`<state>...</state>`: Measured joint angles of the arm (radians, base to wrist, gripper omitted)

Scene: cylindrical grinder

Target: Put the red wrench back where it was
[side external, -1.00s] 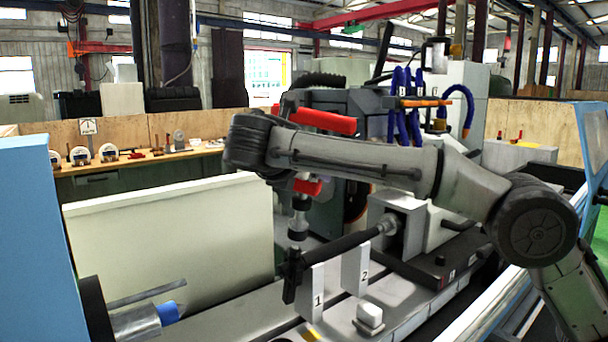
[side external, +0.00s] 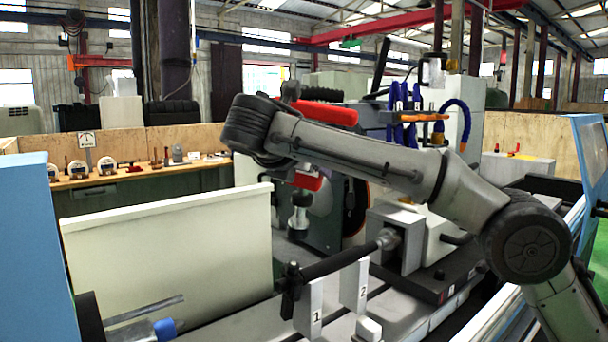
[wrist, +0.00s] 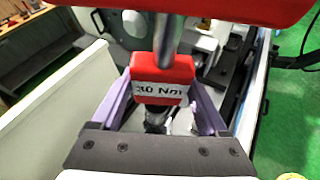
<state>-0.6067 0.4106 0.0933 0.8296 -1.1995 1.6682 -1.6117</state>
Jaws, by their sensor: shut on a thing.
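The red wrench (side external: 326,113) is a T-handle tool with a red bar on top and a red block marked 30 Nm (wrist: 163,87) on its shaft. My gripper (wrist: 160,112) is shut on the wrench, with a purple finger on either side of it in the wrist view. In the side external view, my arm hides the fingers and part of the shaft. The wrench hangs upright, its grey and black lower end (side external: 299,222) in the air above the black clamp (side external: 290,290) on the dark bar. A gap shows between them.
Plates marked 1 (side external: 309,312) and 2 (side external: 354,284) stand below, beside the dark bar (side external: 335,262). A pale panel (side external: 170,255) stands at left. Behind it, a wooden bench (side external: 100,181) carries dials and small tools. Blue hoses (side external: 403,115) and the grinder head are behind.

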